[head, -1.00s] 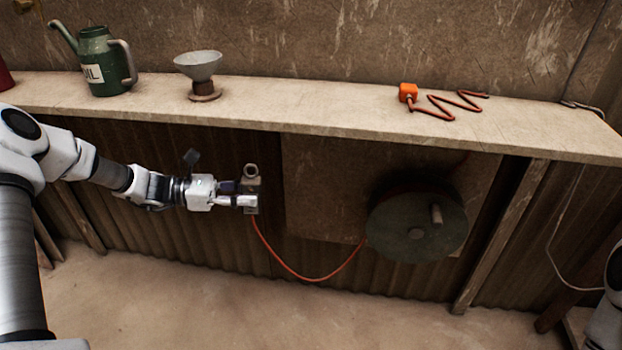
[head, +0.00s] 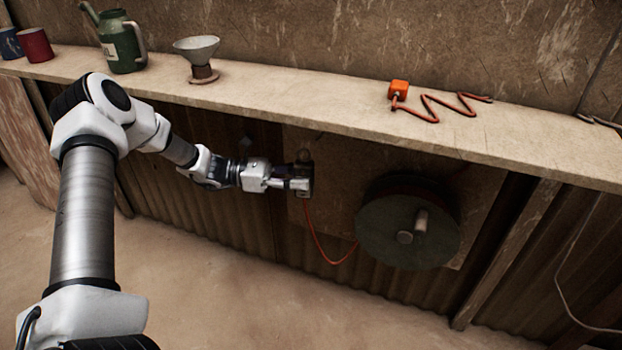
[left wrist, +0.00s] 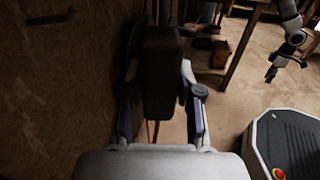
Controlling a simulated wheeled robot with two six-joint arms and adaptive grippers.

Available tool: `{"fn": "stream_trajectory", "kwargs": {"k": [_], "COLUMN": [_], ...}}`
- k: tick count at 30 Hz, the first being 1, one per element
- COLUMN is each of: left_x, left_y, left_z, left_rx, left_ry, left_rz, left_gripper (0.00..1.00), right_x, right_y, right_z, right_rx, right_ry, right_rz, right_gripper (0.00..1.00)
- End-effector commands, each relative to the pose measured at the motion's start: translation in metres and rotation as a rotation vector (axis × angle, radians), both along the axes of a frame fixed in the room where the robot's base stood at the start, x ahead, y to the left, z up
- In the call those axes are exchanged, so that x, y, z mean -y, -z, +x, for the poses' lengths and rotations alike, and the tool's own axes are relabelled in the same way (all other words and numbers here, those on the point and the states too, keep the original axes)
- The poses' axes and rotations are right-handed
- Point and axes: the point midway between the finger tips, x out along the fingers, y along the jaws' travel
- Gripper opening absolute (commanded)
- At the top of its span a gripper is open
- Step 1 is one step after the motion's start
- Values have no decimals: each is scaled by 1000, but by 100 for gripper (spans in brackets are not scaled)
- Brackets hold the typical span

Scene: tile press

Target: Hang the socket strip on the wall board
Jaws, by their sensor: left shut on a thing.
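My left gripper (head: 298,183) is shut on the dark socket strip (head: 305,168) and holds it upright under the shelf, in front of the left part of the wall board (head: 345,165). A ring shows at the strip's top end. In the left wrist view the strip (left wrist: 162,75) is a dark block between the fingers (left wrist: 160,110), with the board (left wrist: 55,90) to its left. A dark peg (left wrist: 50,17) sticks out from the board there. I cannot tell if the strip touches the board. My right gripper (left wrist: 271,73) shows small and dark in the left wrist view.
An orange cord (head: 318,250) hangs from the strip to a round cable reel (head: 405,230) on the board. The shelf (head: 260,100) above carries a green oil can (head: 122,45), a funnel (head: 197,50), cups (head: 35,45) and an orange plug (head: 398,90) with cord.

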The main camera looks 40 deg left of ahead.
Motion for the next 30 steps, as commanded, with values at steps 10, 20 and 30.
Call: {"fn": "stream_trajectory", "kwargs": {"k": [10, 20, 30], "left_x": [-5, -11, -17], "left_y": [6, 8, 10], "left_z": [22, 45, 69], "left_rx": [2, 1, 1], "left_ry": [0, 1, -1], "left_rz": [1, 2, 2], "left_gripper": [0, 0, 0], "right_x": [0, 0, 0], "right_y": [22, 42, 62], "right_z": [0, 0, 0], "right_rx": [-1, 0, 0], "right_ry": [0, -1, 0], "right_rz": [0, 0, 0], "right_gripper": [40, 40, 40]}}
